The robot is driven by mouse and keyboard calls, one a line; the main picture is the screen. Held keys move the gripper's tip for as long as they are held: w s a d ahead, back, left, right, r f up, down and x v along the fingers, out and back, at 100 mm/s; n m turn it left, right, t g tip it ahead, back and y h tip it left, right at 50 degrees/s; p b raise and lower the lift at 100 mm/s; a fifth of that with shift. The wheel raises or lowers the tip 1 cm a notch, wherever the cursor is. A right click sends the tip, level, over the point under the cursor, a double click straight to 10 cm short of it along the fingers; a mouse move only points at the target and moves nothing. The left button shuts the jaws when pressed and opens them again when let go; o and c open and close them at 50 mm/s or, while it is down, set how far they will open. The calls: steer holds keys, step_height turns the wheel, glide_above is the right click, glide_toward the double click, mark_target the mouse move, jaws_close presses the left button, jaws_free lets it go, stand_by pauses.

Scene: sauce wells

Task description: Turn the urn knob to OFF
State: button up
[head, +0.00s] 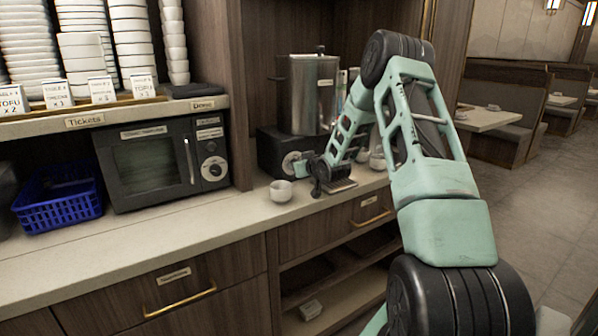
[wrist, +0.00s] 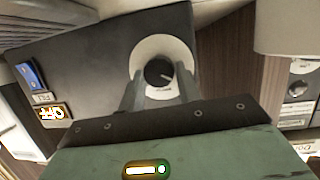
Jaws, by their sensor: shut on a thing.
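The steel urn (head: 311,95) stands on a black base (head: 272,150) at the back of the counter. Its round knob sits on a pale dial (head: 290,163) on the base's front. In the wrist view the dark knob (wrist: 159,73) shows a white mark pointing to the lower right, on a pale dial ring (wrist: 141,55). My gripper (head: 301,168) reaches the dial from the right. In the wrist view its two fingers (wrist: 158,88) are shut on the knob, one on each side. The dial's lettering is too small to read.
A white cup (head: 281,191) stands on the counter just below the knob. A black microwave (head: 150,165) and a blue basket (head: 60,205) stand to the left. A blue switch (wrist: 31,75) shows on the base in the wrist view. The front counter is clear.

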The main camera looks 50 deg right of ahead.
stand_by(0.3)
steer(key=o, duration=1)
steer(key=shift+c, duration=0.2)
steer(key=b+v, duration=0.2)
steer(key=v, duration=1.5)
steer(key=shift+s, duration=0.3)
steer(key=shift+f, duration=0.1)
